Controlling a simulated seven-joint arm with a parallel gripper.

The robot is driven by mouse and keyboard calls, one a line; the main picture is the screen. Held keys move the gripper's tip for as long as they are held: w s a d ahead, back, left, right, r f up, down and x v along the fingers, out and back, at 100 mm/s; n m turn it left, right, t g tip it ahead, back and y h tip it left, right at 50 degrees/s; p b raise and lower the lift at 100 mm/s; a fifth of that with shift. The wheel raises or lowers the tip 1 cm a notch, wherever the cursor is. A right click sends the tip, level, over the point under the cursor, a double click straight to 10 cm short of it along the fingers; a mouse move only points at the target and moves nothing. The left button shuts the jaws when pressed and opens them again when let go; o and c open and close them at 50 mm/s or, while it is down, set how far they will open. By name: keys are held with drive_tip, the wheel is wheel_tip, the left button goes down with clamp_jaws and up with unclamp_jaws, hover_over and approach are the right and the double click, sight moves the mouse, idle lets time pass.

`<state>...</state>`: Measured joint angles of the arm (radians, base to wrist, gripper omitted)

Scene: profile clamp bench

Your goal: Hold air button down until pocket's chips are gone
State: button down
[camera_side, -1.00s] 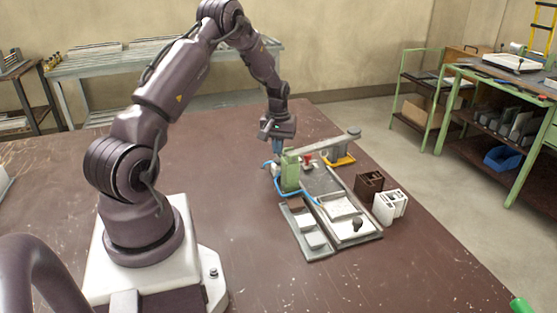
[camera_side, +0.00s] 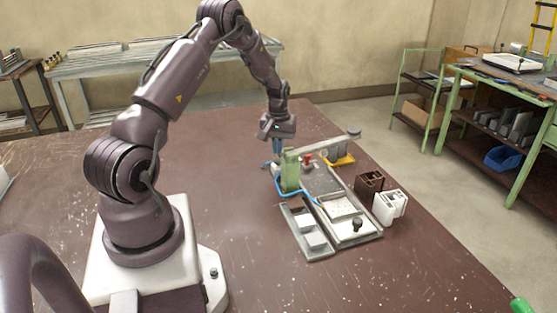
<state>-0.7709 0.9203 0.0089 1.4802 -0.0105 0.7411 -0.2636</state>
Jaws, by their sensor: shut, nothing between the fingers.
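My gripper (camera_side: 277,150) points down with its fingers shut and empty, just behind and left of the green clamp post (camera_side: 290,173). The fingertips are partly hidden by the post, so I cannot tell whether they touch anything. A blue air hose (camera_side: 283,194) curves around the post's foot. The air button cannot be made out clearly from here. A small red part (camera_side: 308,158) sits right of the post, under the grey lever arm (camera_side: 330,142). The fixture's grey plate (camera_side: 322,180) lies behind the trays; pocket and chips are too small to tell.
A grey tray (camera_side: 320,254) with pale blocks lies in front, beside another tray with a black knob (camera_side: 357,224). Brown (camera_side: 369,184) and white (camera_side: 390,207) profile pieces stand to the right. The table's left side is clear.

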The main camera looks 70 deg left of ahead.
sight(278, 160)
drive_tip(key=shift+f, duration=0.2)
drive_tip(key=shift+f, duration=1.25)
idle(1.3)
drive_tip(key=shift+r, duration=3)
drive_tip(key=s+d+r+m+t, duration=0.2)
drive_tip(key=s+d+r+m, duration=0.2)
drive_tip(key=d+r, duration=0.4)
drive_tip(key=s+d+r+m+t, duration=0.1)
drive_tip(key=s+d+r+m, duration=0.3)
drive_tip(key=d+r, duration=0.4)
drive_tip(key=s+d+r+m+t, duration=0.2)
drive_tip(key=s+d+r+m, duration=0.2)
drive_tip(key=d, duration=1.3)
wheel_tip(278, 160, up, 4)
drive_tip(key=shift+s+d+r+t, duration=0.2)
drive_tip(key=shift+s+d+t, duration=0.1)
drive_tip(key=shift+s, duration=0.95)
